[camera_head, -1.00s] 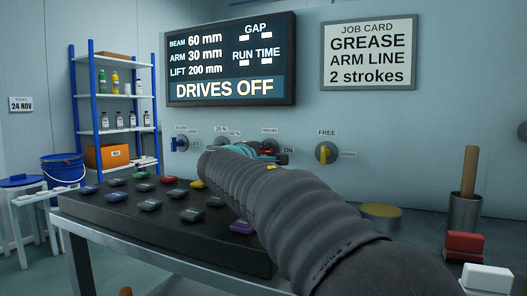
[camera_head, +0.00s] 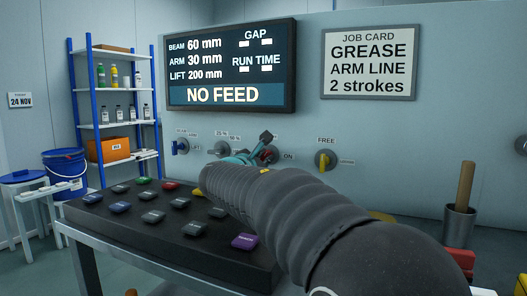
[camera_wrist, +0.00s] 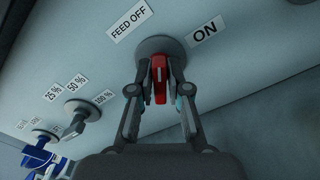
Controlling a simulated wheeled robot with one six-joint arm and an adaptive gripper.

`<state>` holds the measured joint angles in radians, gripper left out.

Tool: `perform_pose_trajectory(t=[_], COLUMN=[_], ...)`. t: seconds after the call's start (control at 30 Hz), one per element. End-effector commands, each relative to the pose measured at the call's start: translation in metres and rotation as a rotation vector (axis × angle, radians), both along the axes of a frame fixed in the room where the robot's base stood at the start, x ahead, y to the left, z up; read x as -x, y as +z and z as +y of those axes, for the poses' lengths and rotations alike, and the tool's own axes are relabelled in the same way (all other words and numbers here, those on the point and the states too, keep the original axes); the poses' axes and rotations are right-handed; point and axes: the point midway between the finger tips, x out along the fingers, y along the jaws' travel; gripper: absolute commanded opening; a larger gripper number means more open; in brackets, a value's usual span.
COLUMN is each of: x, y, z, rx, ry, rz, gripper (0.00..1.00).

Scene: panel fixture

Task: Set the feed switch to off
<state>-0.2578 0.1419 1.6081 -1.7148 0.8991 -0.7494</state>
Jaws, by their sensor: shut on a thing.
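The feed switch is a red handle on a round grey base on the panel, shown in the head view (camera_head: 269,155) and in the wrist view (camera_wrist: 159,82). A FEED OFF label (camera_wrist: 131,20) is at its upper left and an ON label (camera_wrist: 207,29) at its upper right in the wrist view. My gripper (camera_wrist: 160,74) is shut on the red handle, one finger on each side. In the head view my arm partly hides the switch. The handle's exact setting is hard to tell. The display (camera_head: 231,65) reads NO FEED.
A yellow FREE switch (camera_head: 325,160) is right of the feed switch. A grey percent knob (camera_head: 219,149) and a blue switch (camera_head: 181,147) are to the left. A black button console (camera_head: 105,210) lies below; my arm passes over its right side.

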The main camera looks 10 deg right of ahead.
Motion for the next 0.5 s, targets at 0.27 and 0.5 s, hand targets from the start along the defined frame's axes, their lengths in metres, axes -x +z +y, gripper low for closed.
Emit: perform_pose_trajectory(t=[0.27,0.5], x=[-0.0004,-0.0004], y=[0.0039,0.0032], z=[0.0002,0.0002], rx=[0.207,0.354], ry=[0.001,0.000], rz=[0.152,0.257], gripper=[0.00,0.00])
